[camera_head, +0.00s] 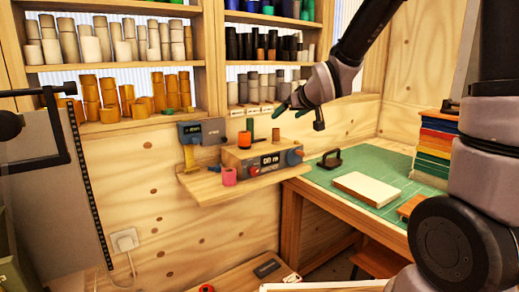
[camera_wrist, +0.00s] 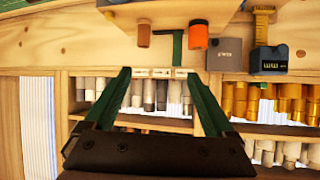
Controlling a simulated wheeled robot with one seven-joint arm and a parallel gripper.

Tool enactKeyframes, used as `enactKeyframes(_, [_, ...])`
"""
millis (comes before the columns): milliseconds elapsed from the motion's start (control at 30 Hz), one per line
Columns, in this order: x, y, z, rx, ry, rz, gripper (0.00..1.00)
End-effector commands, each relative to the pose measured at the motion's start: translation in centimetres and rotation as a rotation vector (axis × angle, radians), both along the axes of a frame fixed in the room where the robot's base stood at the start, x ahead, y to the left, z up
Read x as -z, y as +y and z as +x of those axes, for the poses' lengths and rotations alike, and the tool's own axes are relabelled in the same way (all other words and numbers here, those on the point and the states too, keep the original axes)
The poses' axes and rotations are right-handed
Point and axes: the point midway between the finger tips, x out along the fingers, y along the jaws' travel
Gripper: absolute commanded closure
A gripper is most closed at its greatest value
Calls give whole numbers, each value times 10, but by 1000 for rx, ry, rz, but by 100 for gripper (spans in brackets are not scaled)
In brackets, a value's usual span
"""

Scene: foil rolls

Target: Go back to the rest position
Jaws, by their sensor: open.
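My gripper (camera_head: 291,109) is open and empty. It is raised in front of the back wall, near the lower edge of the right shelf unit, with its green fingers pointing left and down. In the wrist view, which looks upside down, both green fingers (camera_wrist: 158,76) are spread apart with nothing between them. Behind them is a shelf row of grey and white rolls (camera_wrist: 150,95). My gripper appears apart from the shelf and from the grey device (camera_head: 250,160) below it.
Shelves hold many rolls, including yellow ones (camera_head: 140,101). A green-topped bench (camera_head: 330,185) at right bears a pale block (camera_head: 366,188) and a colourful stack (camera_head: 436,145).

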Motion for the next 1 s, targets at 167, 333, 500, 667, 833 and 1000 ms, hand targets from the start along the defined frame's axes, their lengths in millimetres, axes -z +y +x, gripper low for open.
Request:
enactKeyframes(167, [-42,-76,-53,189,134,34,11])
enactKeyframes(333, [-64,-127,-124,339,279,110,11])
enactKeyframes(500, [-73,-151,-196,439,410,209,11])
enactKeyframes(667, [-75,-156,-239,480,489,275,11])
enactKeyframes(833, [-74,-156,-253,491,520,298,11])
enactKeyframes(1000, [-74,-156,-252,490,520,299,11])
